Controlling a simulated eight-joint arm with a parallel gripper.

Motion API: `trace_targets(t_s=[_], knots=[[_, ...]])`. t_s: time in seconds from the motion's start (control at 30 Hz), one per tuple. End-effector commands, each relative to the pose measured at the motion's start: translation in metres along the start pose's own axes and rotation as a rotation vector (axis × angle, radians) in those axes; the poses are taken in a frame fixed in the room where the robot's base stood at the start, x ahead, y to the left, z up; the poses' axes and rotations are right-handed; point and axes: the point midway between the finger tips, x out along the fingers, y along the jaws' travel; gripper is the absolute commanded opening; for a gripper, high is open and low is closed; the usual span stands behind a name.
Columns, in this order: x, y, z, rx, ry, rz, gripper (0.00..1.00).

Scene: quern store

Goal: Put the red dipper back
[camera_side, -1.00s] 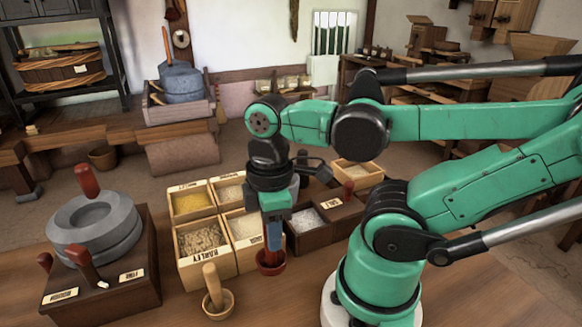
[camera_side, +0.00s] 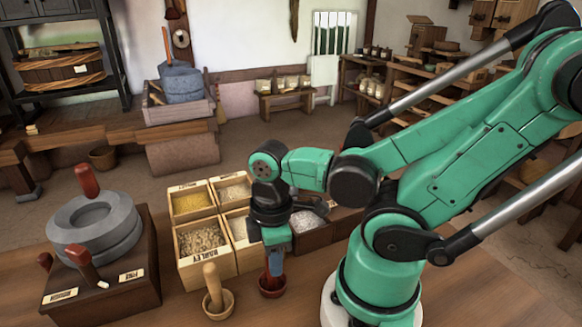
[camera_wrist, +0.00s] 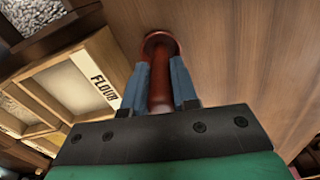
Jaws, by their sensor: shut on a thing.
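The red dipper (camera_side: 272,289) is a small round cup with an upright red handle. My gripper (camera_side: 274,268) is shut on the handle from above, with a blue finger on either side. In the side view the cup is low over the wooden table, right of the wooden dipper (camera_side: 214,300) and in front of the grain bins. Whether its base touches the table I cannot tell. In the wrist view the red dipper (camera_wrist: 160,42) hangs between the fingers of my gripper (camera_wrist: 160,85), with bare wood around it and the flour label at left.
The barley bin (camera_side: 205,265) and other open bins stand just behind and left of my gripper. A dark bin with white contents (camera_side: 308,228) stands behind at right. The stone quern (camera_side: 95,228) is at far left. Bare table (camera_side: 255,308) lies in front.

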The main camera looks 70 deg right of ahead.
Motion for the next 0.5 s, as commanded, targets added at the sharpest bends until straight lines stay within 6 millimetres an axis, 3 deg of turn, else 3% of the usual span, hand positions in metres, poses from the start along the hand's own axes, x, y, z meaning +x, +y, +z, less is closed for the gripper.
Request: trace_targets(t_s=[0.17,0.2,0.3,0.5], knots=[[0.0030,0.0003,-0.0004,0.000,0.000,0.000,0.00],[0.0034,0.0002,-0.0003,0.000,0.000,0.000,0.29],[0.0032,0.0001,-0.0002,0.000,0.000,0.000,0.55],[0.0031,0.0002,-0.0002,0.000,0.000,0.000,0.55]])
